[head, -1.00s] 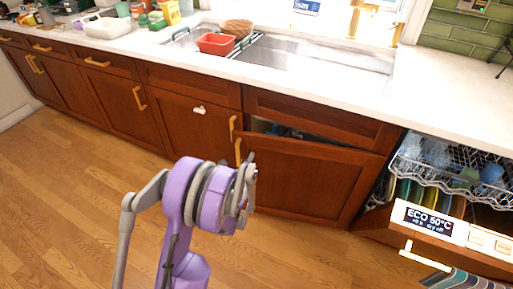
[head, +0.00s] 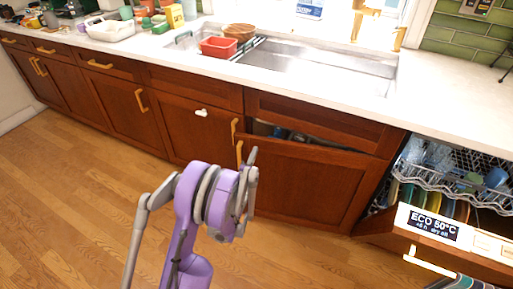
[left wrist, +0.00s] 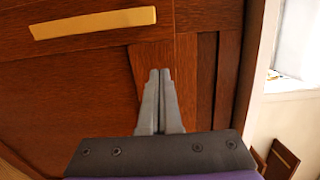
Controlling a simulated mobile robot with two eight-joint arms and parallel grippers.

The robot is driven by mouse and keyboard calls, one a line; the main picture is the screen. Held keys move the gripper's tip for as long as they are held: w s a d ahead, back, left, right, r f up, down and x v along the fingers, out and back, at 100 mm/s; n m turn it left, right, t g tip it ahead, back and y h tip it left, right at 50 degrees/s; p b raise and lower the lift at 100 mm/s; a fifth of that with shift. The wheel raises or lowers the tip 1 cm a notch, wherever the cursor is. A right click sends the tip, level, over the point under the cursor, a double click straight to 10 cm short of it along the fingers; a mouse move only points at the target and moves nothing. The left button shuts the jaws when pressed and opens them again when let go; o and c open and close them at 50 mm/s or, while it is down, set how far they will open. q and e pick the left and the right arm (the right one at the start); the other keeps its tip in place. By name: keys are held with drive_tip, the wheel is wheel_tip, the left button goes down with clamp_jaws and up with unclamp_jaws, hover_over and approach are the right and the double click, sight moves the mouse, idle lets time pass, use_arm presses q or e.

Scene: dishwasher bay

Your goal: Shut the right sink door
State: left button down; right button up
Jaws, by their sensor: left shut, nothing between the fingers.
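The right sink door (head: 305,185) is a red-brown panel under the sink. It stands ajar, with a dark gap along its top edge where some stored items show. Its brass handle (head: 239,153) is at its upper left. My left gripper (head: 253,152) is in front of the door's left part, close to this handle. In the left wrist view its fingers (left wrist: 159,72) are together and empty, pointing at red-brown wood beside a brass handle (left wrist: 92,23). I cannot tell whether the fingertips touch the wood. My right gripper is not in view.
The dishwasher (head: 432,222) stands open at the right, its rack (head: 450,175) holding dishes. The left sink door (head: 195,130) looks closed. A red basin (head: 218,46) sits at the sink. The wooden floor (head: 70,190) at the left is clear.

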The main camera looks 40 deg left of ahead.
sight(258, 143)
use_arm(q)
drive_tip(key=shift+x, duration=1.75)
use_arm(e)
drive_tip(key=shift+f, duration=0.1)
